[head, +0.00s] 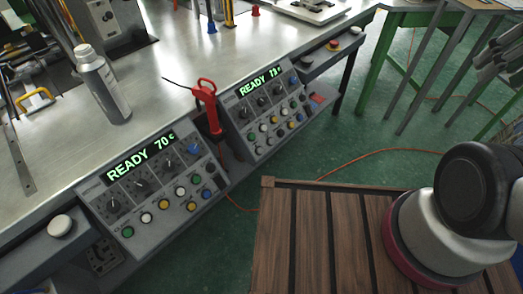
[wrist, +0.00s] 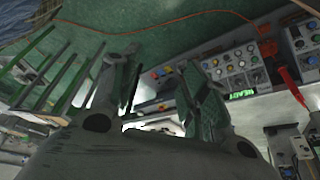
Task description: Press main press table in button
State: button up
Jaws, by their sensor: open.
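Two grey control panels front the steel table: the left panel (head: 150,185) reads READY 70 c, and the right panel (head: 262,112) reads about READY 73 c. Each carries knobs and several coloured round buttons, including a green button (head: 127,232) and a yellow button (head: 163,204) on the left one. Labels are too small to read, so I cannot tell which is the table-in button. In the wrist view, the right panel (wrist: 235,68) appears inverted beyond my gripper (wrist: 160,68). My gripper is open and empty, apart from the panel.
A red hand tool (head: 206,102) hangs between the panels and also shows in the wrist view (wrist: 287,92). A grey bottle (head: 102,85) stands on the steel table (head: 170,65). An orange cable (head: 375,152) crosses the green floor. Green-legged tables (head: 380,50) stand at the upper right.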

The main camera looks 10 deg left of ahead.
grip_shut()
dwell(1.2)
